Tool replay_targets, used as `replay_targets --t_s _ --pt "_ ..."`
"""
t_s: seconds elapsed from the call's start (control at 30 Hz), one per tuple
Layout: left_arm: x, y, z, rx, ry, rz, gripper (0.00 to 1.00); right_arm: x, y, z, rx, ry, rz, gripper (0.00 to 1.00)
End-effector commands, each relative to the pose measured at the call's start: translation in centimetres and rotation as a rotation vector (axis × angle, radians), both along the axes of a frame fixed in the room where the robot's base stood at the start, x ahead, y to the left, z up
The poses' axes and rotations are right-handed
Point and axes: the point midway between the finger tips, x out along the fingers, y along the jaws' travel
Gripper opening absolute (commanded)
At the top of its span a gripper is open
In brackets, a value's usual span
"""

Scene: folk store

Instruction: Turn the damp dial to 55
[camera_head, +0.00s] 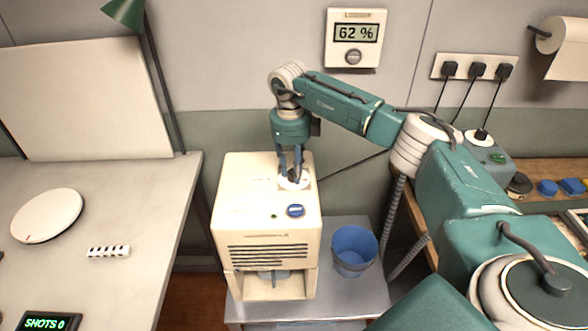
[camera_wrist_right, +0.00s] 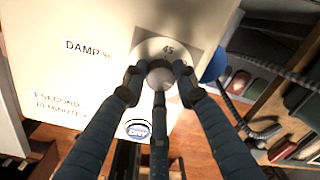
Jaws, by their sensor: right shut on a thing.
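The damp dial (camera_head: 303,184) sits on top of the cream box machine (camera_head: 240,195). My right gripper (camera_head: 291,174) comes down from above with its fingers closed around the dial's knob. The label "DAMP %" (camera_wrist_right: 88,50) is printed beside the dial. A wall meter (camera_head: 355,38) reads 62 %. My left gripper is not in view.
A blue button (camera_head: 295,211), reading "DRY" in the wrist view, is near the dial. A blue bucket (camera_head: 354,250) stands right of the machine on a metal stand (camera_head: 345,298). A pale table (camera_head: 125,205) is at left. Sockets with plugs (camera_head: 474,68) are on the wall.

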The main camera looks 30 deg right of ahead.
Motion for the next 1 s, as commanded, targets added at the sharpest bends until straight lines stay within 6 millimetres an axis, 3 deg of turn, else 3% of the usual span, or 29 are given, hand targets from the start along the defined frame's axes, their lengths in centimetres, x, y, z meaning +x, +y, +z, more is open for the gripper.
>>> replay_targets --t_s 0.6,0.63,0.7,1.0 --pt "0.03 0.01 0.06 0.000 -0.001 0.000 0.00 0.62 0.07 0.66 0.003 -0.021 -0.043 0.02" --pt "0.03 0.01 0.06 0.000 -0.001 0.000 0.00 0.62 0.07 0.66 0.003 -0.021 -0.043 0.32" --pt "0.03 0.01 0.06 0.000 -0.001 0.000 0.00 0.60 0.06 0.65 0.003 -0.021 -0.043 0.46" --pt "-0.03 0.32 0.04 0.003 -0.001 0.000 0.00 0.30 -0.01 0.38 0.001 -0.010 -0.042 0.47"
